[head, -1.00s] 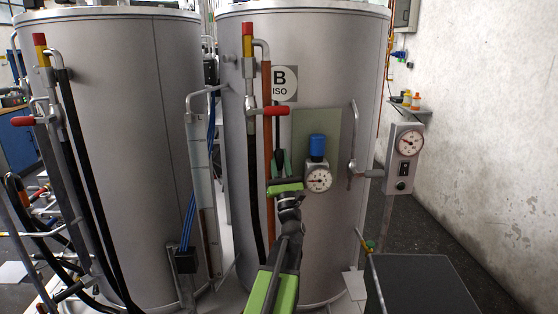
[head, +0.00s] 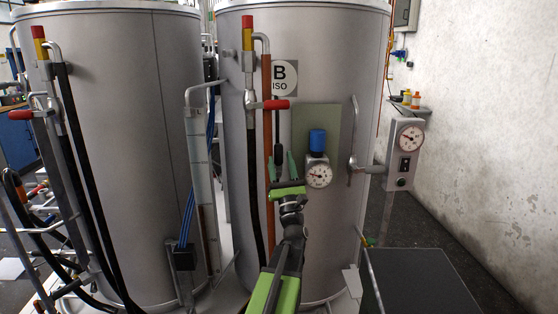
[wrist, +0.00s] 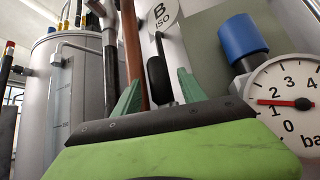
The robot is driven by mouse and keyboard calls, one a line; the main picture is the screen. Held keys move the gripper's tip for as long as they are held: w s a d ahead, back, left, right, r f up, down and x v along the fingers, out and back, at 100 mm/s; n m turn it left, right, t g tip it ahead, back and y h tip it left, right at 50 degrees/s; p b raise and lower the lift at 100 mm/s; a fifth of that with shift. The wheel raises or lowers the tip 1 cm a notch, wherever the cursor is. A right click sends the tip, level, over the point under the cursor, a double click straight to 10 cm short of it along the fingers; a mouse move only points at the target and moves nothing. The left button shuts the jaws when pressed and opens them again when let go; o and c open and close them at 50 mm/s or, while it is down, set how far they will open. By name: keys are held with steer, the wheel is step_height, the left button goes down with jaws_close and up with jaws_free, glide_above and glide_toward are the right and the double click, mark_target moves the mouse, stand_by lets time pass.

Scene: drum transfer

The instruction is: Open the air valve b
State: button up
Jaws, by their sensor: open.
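Drum B (head: 340,230) is a tall grey cylinder with a round "B ISO" label (head: 284,78). A black lever handle (head: 277,135) hangs down below the label. It also shows in the wrist view (wrist: 158,80), upright between my fingers as seen there. No mark names it as the air valve. A blue knob (head: 317,141) sits above a round gauge (head: 318,175), right of my gripper; its needle is near 1 in the wrist view. My gripper (head: 281,165) is open, green fingers pointing up, just below and in front of the handle. I see no contact.
Another drum (head: 125,150) stands at the left. A wall gauge box (head: 404,150) and a bent pipe (head: 354,140) are at the right. A dark box (head: 425,285) is at the lower right.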

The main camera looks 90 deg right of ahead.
steer(key=b+v, duration=0.5)
steer(key=v, duration=0.4)
steer(key=shift+a+f+b, duration=0.15)
steer(key=shift+b, duration=0.2)
